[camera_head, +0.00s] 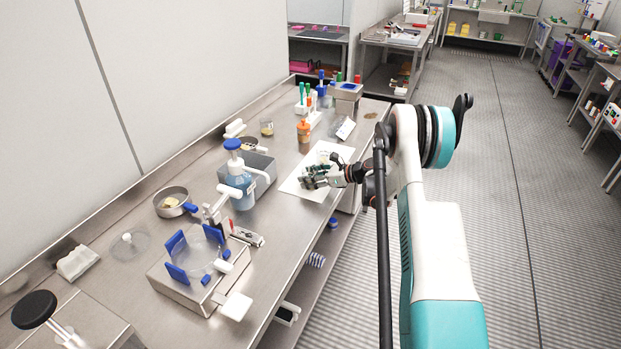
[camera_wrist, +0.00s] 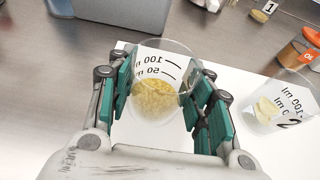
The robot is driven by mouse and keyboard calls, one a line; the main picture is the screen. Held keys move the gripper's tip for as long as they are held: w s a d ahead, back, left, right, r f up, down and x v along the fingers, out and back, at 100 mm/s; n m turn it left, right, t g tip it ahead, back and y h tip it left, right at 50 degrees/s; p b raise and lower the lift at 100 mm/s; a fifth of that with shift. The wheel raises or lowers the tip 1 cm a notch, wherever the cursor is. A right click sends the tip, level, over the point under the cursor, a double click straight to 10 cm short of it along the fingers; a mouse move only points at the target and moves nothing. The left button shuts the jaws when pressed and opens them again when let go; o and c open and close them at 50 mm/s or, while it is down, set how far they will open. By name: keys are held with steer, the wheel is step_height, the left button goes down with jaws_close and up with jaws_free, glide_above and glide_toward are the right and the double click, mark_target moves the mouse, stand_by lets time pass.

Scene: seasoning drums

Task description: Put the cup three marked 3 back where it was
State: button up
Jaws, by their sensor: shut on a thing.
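My gripper (camera_wrist: 166,90) is shut on a clear cup (camera_wrist: 157,62) with yellow granules inside and 100 and 50 ml marks on its wall. No 3 shows on the side I see. Green finger pads press on both sides of the cup. The cup is over the white mat (camera_wrist: 245,85); I cannot tell whether it touches it. In the head view my gripper (camera_head: 313,178) is over the same mat (camera_head: 290,186), and the held cup is hard to make out.
A cup marked 2 (camera_wrist: 275,105) with pale pieces is close to the right of my gripper. A cup marked 1 (camera_wrist: 264,11) and an orange jar (camera_wrist: 294,52) stand farther off. A grey bin (camera_head: 264,163) and a blue-topped pump bottle (camera_head: 237,178) are left of the mat.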

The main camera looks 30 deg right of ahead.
steer(key=o, duration=1.1)
steer(key=shift+o, duration=0.2)
steer(key=shift+s+d+r, duration=0.1)
steer(key=shift+r, duration=0.1)
steer(key=p+v, duration=0.2)
steer(key=v, duration=0.9)
steer(key=shift+s+d+r, duration=0.15)
steer(key=shift+s+r, duration=0.05)
